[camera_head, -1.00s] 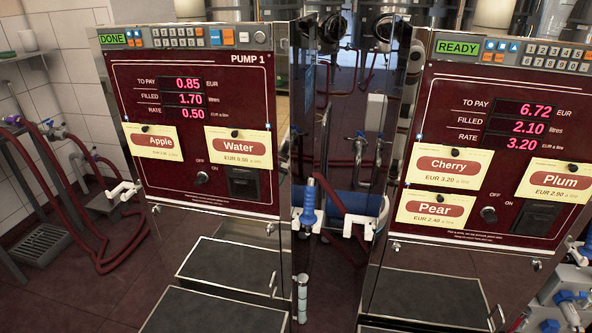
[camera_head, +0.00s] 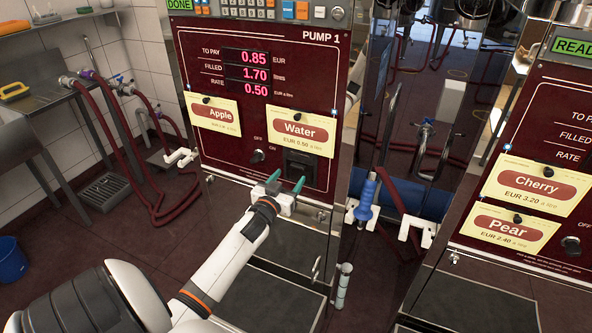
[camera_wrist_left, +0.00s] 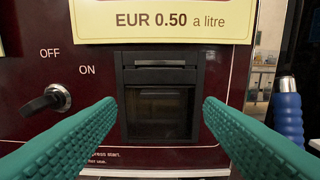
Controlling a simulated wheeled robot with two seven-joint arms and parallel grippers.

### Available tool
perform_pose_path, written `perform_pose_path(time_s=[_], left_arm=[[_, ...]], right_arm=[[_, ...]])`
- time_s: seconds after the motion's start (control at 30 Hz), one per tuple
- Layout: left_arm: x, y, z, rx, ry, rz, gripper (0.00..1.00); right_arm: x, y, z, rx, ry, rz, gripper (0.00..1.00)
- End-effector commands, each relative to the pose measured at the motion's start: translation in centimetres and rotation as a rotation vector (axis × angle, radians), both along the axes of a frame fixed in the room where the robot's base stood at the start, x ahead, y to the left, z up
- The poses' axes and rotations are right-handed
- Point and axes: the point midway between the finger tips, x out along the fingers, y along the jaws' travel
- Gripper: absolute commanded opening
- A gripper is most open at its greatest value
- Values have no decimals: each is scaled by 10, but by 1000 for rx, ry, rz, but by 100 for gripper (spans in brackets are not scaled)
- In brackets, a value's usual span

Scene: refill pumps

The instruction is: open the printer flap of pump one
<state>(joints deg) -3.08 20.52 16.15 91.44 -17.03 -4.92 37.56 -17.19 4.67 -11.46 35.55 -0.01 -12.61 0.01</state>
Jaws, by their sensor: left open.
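Pump one (camera_head: 230,130) has a dark red front panel with its name at the top right. Its printer flap (camera_head: 301,167) is a black unit low on the panel, below the Water card. In the left wrist view the printer flap (camera_wrist_left: 159,105) looks shut, with a dark window. My left gripper (camera_head: 286,183) is open and empty just in front of and slightly below it. In the wrist view its green fingers (camera_wrist_left: 159,118) stand on either side of the flap, apart from it. My right gripper is not in view.
The OFF/ON key switch (camera_wrist_left: 56,97) is left of the flap. The Water card (camera_head: 300,133) hangs just above. A blue-handled nozzle (camera_head: 367,196) hangs at the pump's right, also visible as a blue bottle-like shape (camera_wrist_left: 287,105) in the wrist view. Red hoses (camera_head: 105,130) are at left.

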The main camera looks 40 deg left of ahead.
Motion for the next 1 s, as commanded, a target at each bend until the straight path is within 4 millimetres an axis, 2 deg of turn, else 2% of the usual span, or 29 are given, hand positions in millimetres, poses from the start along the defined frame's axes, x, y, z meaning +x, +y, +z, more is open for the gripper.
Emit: perform_pose_path(time_s=[0.1,0.3,0.67,1.0], left_arm=[[21,6,1,0,-1,0,62],[40,12,0,0,0,0,62],[44,14,-1,1,1,-1,62],[44,13,-1,-1,2,-1,8]], right_arm=[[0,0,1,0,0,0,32],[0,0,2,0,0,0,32],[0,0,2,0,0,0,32],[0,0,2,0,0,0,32]])
